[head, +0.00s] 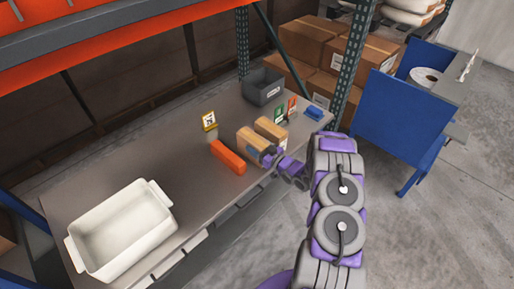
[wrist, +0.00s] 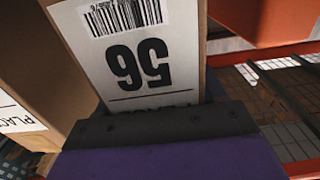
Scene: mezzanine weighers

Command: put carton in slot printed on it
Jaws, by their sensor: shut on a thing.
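My gripper (head: 270,156) is at the front edge of the bench, shut on a brown carton (head: 250,141). In the wrist view this carton (wrist: 190,45) fills the middle, with a white label showing a barcode and an upside-down "56". The label's lower text is partly hidden by my gripper (wrist: 160,125). A second brown carton (head: 272,130) stands close on the right in the head view. It shows at the left of the wrist view (wrist: 45,75), with a partly cut-off label. I cannot tell whether the held carton is lifted off the bench.
The grey bench (head: 150,185) bears a white tub (head: 120,232), an orange block (head: 228,157), a yellow-framed sign (head: 209,121), a grey bin (head: 263,87), green (head: 279,115) and orange (head: 292,106) cards and a blue item (head: 314,112). A blue cart (head: 392,118) stands right.

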